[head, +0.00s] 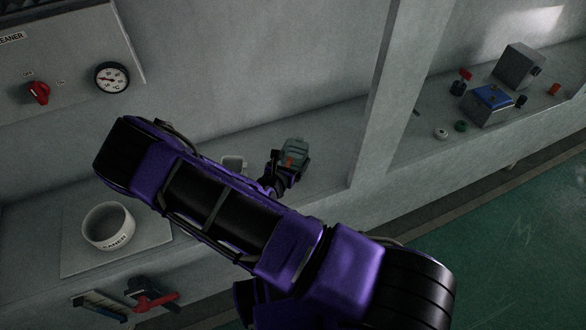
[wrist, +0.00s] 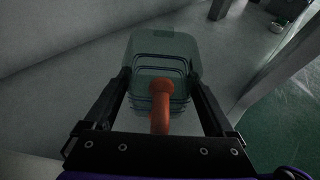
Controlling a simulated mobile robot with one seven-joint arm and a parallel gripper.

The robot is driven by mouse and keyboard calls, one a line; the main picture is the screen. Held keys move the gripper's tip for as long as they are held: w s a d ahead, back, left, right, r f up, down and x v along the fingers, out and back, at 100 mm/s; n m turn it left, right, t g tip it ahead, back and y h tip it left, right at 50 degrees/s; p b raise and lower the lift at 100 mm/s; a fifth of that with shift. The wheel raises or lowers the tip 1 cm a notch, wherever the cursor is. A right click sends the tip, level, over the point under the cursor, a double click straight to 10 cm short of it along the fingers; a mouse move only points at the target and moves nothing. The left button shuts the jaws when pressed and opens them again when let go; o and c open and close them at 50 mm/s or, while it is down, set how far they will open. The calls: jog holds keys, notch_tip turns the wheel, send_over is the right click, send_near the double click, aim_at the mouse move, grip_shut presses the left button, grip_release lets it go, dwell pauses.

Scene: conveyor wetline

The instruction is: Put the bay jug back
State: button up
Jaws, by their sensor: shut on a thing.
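The jug (head: 296,151) is a grey-green, see-through vessel with an orange handle (wrist: 162,105). In the head view it is over the grey ledge, left of the pillar. My gripper (head: 284,172) is shut on it. In the wrist view the jug (wrist: 163,45) sits between the two black fingers of my gripper (wrist: 160,82), with ridged lines on its wall and the handle towards me. I cannot tell whether its base touches the ledge. A small pale square piece (head: 233,163) shows on the ledge just left of my gripper, partly hidden by my arm.
A white lettered bowl (head: 108,227) stands on a grey slab at the left. A red-handled tool (head: 152,295) is below it. A pillar (head: 384,95) rises right of the jug. Beyond it are a blue-topped box (head: 490,99), a grey box (head: 519,66) and small parts.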

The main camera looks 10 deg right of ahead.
aim_at(293, 167)
jog(key=shift+f+b, duration=0.3)
jog(key=shift+f, duration=1.65)
jog(key=shift+f, duration=0.2)
jog(key=o, duration=1.3)
jog(key=shift+r, duration=0.3)
jog(key=p+v, duration=0.1)
jog(key=v, duration=1.1)
jog(key=shift+f, duration=0.15)
